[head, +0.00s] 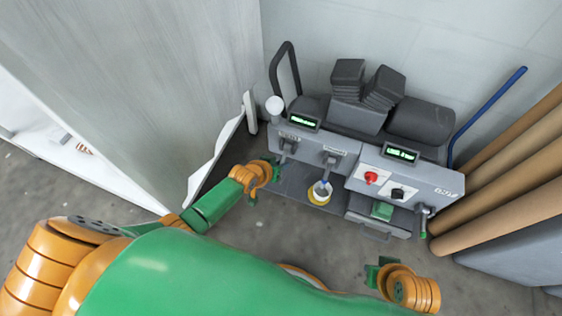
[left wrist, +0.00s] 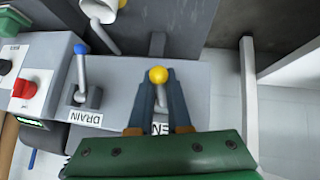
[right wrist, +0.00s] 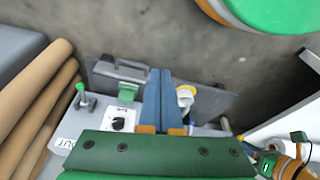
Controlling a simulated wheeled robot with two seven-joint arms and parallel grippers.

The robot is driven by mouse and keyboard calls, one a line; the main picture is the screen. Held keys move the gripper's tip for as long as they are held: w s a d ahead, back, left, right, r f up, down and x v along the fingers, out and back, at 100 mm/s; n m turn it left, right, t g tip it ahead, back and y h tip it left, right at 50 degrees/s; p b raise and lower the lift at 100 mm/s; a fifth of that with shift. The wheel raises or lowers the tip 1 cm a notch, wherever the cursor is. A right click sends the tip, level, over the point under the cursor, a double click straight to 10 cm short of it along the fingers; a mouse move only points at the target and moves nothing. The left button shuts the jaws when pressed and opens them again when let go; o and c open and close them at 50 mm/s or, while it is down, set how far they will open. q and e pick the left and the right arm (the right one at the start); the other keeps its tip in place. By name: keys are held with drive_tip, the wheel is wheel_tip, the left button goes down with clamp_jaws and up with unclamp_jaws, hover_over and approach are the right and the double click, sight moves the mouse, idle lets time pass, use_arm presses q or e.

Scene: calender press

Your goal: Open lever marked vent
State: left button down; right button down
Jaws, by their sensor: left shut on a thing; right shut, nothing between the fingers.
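The vent lever has a yellow ball knob (left wrist: 158,74). The label below it (left wrist: 160,129) is partly hidden by my fingers, with only the middle letters showing. My left gripper (left wrist: 158,80) is shut on the lever, its fingers on both sides just below the knob. In the head view my left gripper (head: 273,168) is at the left end of the grey press panel (head: 345,160) and hides most of the lever. My right gripper (head: 381,269) is shut and empty, in front of the press's right side; its closed fingers show in the right wrist view (right wrist: 160,75).
The drain lever with a blue knob (left wrist: 80,50) stands beside the vent lever. A red knob (head: 371,178), a black knob (head: 397,194) and a green-tipped lever (right wrist: 81,90) are farther right. A white cup (head: 320,190) sits below the panel. Brown rolls (head: 515,160) lean at right.

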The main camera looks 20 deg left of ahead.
use_arm(q)
drive_tip(key=shift+s+d+r+g+p, duration=0.15)
drive_tip(key=shift+s+g+p, duration=0.1)
drive_tip(key=shift+g+p, duration=0.3)
drive_tip(key=shift+s+r+g+p, duration=0.2)
drive_tip(key=shift+g+p, duration=0.25)
drive_tip(key=shift+p, duration=0.15)
drive_tip(key=shift+g+p, duration=0.35)
drive_tip(key=shift+g, duration=0.05)
use_arm(e)
wheel_tip(320, 180, down, 7)
drive_tip(key=s, duration=0.1)
drive_tip(key=shift+s+d, duration=0.2)
drive_tip(key=shift+s, duration=0.05)
use_arm(q)
drive_tip(key=c, duration=0.9)
unclamp_jaws()
drive_tip(key=shift+r, duration=0.15)
drive_tip(key=shift+o, duration=0.2)
drive_tip(key=shift+w+r, duration=0.1)
